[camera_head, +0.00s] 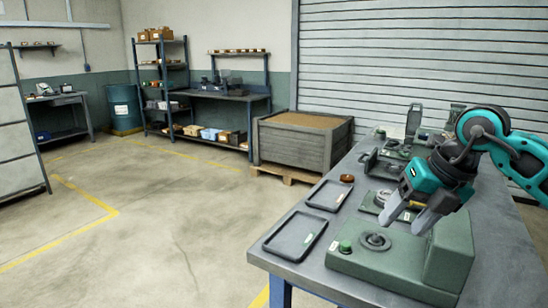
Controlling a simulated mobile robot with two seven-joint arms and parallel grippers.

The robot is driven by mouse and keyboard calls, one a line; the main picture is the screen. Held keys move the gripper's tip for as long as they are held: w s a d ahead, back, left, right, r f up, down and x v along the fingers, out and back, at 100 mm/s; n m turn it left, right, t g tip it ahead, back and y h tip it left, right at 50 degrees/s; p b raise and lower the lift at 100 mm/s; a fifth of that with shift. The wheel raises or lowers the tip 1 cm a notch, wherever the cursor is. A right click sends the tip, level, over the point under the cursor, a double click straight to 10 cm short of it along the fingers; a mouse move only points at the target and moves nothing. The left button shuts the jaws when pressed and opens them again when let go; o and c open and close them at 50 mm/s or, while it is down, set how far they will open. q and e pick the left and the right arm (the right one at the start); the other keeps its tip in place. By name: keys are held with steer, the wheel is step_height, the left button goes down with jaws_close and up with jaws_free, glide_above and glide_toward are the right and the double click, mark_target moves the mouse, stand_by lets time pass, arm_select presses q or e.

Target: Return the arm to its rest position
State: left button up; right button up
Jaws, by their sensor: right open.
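My right gripper (401,226) hangs at the end of the teal-and-black arm coming in from the right. Its two grey fingers are apart and point down-left, with nothing seen between them. It is above the workbench (320,272), over or near the green machine (385,268) at the near end. This machine has a dark round disc (375,241), a green knob (345,246) and a tall block on its right. Two dark shallow trays lie to the left, a near one (290,241) and a farther one (325,201). My left gripper is out of view.
A small brown round piece (347,178) lies behind the trays. Several grey-green devices (384,165) stand farther along the bench, partly hidden by my arm. A large grey crate (300,142) stands on a pallet beyond. The floor to the left is open.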

steer(key=s+a+f+m+g+y, duration=0.15)
steer(key=s+a+y, duration=0.25)
steer(key=a+y, duration=0.45)
steer(key=s+a+f+m+t+y, duration=0.15)
steer(key=s+a+y, duration=0.35)
steer(key=a, duration=0.6)
steer(key=w+d+f+m+t+h, duration=0.1)
steer(key=d+f+m+t+h, duration=0.55)
steer(key=m, duration=0.55)
steer(key=d+f+m+t+h, duration=0.35)
steer(key=f+m+t, duration=0.35)
steer(key=f+m, duration=0.4)
steer(key=s+d+f+m+g+h, duration=0.2)
steer(key=s+f+m+g, duration=0.1)
steer(key=s+f, duration=0.3)
steer(key=s+d+f+m+g+h, duration=0.2)
steer(key=s+f+m+g+h, duration=0.1)
steer(key=s+f, duration=0.3)
step_height(320, 180, down, 2)
steer(key=shift+s+f+m, duration=0.25)
steer(key=shift+s+m, duration=0.05)
steer(key=shift+m, duration=0.1)
steer(key=shift+c, duration=0.4)
